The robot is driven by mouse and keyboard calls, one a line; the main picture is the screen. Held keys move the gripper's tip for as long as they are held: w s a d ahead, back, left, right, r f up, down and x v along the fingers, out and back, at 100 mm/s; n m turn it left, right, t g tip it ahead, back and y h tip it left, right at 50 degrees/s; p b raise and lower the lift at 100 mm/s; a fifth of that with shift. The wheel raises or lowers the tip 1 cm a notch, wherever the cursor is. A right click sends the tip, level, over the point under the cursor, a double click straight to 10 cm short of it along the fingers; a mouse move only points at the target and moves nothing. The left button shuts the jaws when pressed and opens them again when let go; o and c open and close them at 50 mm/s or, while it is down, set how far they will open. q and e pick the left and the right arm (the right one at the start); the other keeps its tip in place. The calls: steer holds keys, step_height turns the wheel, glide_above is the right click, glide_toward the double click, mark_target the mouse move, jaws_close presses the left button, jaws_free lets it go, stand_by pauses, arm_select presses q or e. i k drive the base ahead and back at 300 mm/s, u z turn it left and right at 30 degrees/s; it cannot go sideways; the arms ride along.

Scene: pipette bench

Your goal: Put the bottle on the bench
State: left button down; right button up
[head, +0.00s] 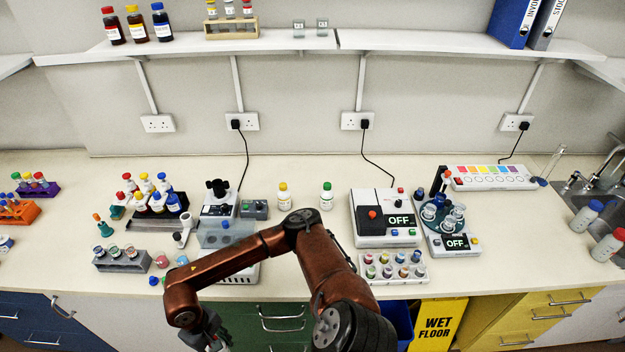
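Two small bottles stand upright on the bench (310,250) near the middle: one with a yellow cap (284,197) and one with a green cap (327,197). Three dark bottles stand on the wall shelf at the upper left, with red (114,29), yellow (137,26) and blue (162,24) caps. I cannot tell which bottle the task means. My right arm bends across the front of the bench to the left. Its gripper (212,343) points down below the bench's front edge and is partly cut off. Its fingers, and anything between them, are unclear. My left gripper is out of view.
A sink (602,185) is at the right. Bare bench lies around the two small bottles.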

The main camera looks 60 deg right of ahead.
mark_target(527, 247)
steer(key=u, duration=0.65)
steer(key=k, duration=2.5)
steer(key=z, duration=2.15)
